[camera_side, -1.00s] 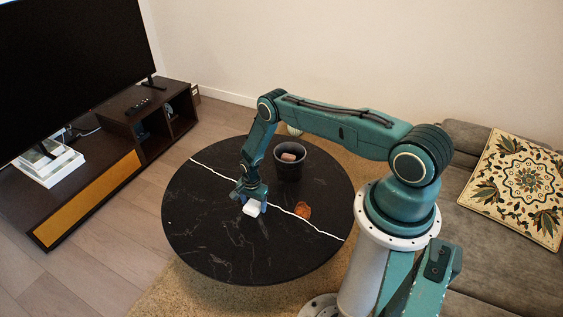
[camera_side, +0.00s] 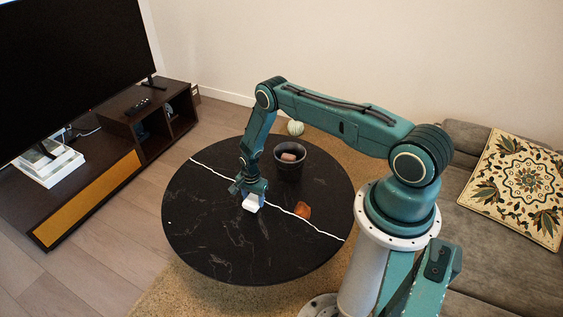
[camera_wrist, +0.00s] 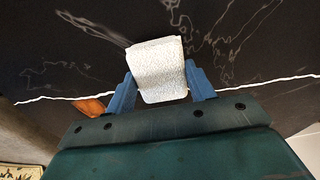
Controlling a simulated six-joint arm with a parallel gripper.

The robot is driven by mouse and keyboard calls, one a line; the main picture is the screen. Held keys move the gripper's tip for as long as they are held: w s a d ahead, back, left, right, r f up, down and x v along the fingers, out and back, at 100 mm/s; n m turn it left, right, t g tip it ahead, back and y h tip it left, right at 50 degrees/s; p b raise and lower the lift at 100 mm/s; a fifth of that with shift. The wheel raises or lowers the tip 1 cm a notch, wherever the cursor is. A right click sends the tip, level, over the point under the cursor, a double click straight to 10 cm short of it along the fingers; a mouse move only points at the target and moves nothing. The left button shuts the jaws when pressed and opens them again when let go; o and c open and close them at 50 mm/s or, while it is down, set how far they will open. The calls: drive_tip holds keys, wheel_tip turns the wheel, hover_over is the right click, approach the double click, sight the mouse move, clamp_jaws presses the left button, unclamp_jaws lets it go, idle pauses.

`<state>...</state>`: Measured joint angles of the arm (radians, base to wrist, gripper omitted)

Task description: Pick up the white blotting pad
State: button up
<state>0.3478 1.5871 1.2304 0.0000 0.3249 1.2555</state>
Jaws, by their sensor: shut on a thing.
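The white blotting pad (camera_wrist: 158,70) is a small pale block with a textured face. In the wrist view it sits between the two blue fingers of my gripper (camera_wrist: 160,85), which are shut on its sides. In the side view the pad (camera_side: 251,203) is at the tip of my gripper (camera_side: 250,196), over the middle left of the round black table (camera_side: 220,245). The pad looks close to the tabletop; I cannot tell whether it still touches it. The fingers hide part of the pad in the side view.
A dark bucket (camera_side: 289,170) with a brownish block (camera_side: 290,157) inside stands behind my gripper to the right. An orange-brown object (camera_side: 303,210) lies on the table to the right. A white line crosses the tabletop. The front of the table is clear.

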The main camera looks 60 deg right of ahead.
sight(253, 198)
wheel_tip(253, 198, up, 17)
idle(0.6)
idle(0.3)
drive_tip(key=o, duration=0.5)
drive_tip(key=shift+c, duration=0.2)
drive_tip(key=c, duration=0.3)
drive_tip(key=s+d+f, duration=0.2)
drive_tip(key=s+f, duration=0.2)
drive_tip(key=s, duration=0.2)
drive_tip(key=s+d+f, duration=0.3)
drive_tip(key=s+f, duration=0.1)
drive_tip(key=s, duration=0.2)
drive_tip(key=s+d+f, duration=0.3)
drive_tip(key=s+f, duration=0.2)
drive_tip(key=s, duration=0.1)
drive_tip(key=shift+d, duration=0.15)
drive_tip(key=shift+c, duration=0.2)
